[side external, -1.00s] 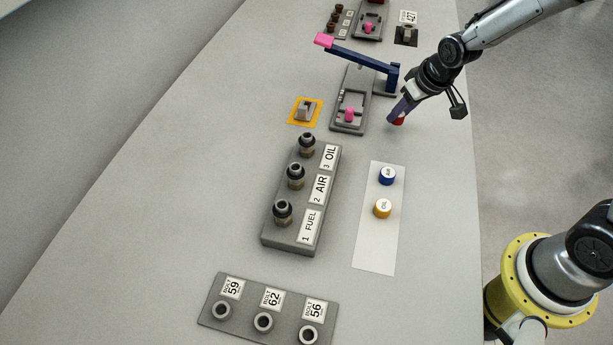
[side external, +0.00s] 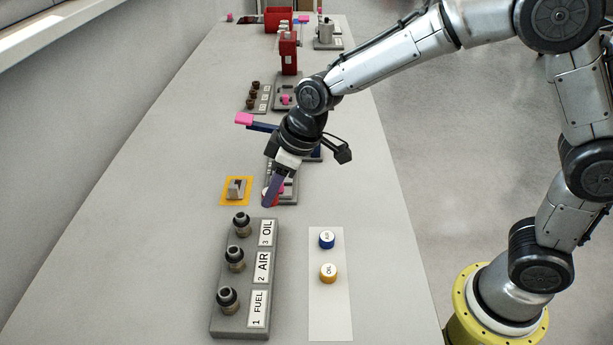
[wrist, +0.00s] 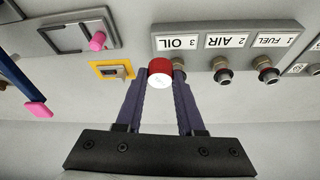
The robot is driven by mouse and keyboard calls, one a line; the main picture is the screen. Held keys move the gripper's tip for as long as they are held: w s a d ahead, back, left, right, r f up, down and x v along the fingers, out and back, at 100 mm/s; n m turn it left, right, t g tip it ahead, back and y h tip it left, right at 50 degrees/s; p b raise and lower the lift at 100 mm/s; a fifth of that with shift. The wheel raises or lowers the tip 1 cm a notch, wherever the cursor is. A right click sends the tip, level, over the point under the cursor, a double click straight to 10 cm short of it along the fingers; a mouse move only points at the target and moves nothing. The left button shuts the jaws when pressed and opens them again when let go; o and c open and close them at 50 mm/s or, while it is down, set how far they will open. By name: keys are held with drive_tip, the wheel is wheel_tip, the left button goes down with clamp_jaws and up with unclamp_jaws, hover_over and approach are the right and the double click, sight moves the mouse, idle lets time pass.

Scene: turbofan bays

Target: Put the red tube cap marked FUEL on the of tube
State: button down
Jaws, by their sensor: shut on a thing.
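My gripper (side external: 268,194) is shut on the red cap (wrist: 159,72). The cap's pale end faces the wrist camera; its marking is too small to read. In the side view a sliver of red shows at the fingertips. The grey tube block (side external: 222,328) carries three upright dark-topped tubes: 1 FUEL (side external: 228,299) nearest the side camera, 2 AIR (side external: 235,259) in the middle, 3 OIL (side external: 241,223) farthest. My gripper is beyond the block's OIL end, apart from the FUEL tube. In the wrist view the cap partly hides the OIL tube; the FUEL tube (wrist: 266,74) shows uncapped.
A blue AIR cap (side external: 327,239) and a yellow OIL cap (side external: 328,272) stand on a white strip (side external: 330,315) right of the block. A switch on an orange plate (side external: 237,189) is just left of my gripper. A blue lever with a pink end (side external: 244,119) stands behind it.

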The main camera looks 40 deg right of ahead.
drive_tip(key=s+a+r+n+y, duration=0.1)
drive_tip(key=s+a+r+n, duration=0.25)
drive_tip(key=a, duration=0.75)
drive_tip(key=r+n+g, duration=0.1)
drive_tip(key=r+n, duration=0.1)
hover_over(223, 292)
drive_tip(key=shift+m, duration=0.25)
drive_tip(key=shift+s+d+f, duration=0.15)
drive_tip(key=shift+d+f, duration=0.05)
drive_tip(key=shift+f, duration=1.2)
drive_tip(key=shift+s+d+f, duration=0.1)
drive_tip(key=shift+d+f, duration=0.1)
drive_tip(key=shift+f, duration=1.2)
drive_tip(key=shift+f, duration=1.2)
drive_tip(key=shift+c, duration=2.2)
unclamp_jaws()
drive_tip(key=shift+o, duration=0.3)
drive_tip(key=o, duration=0.3)
drive_tip(key=shift+o, duration=0.2)
drive_tip(key=shift+r, duration=3.5)
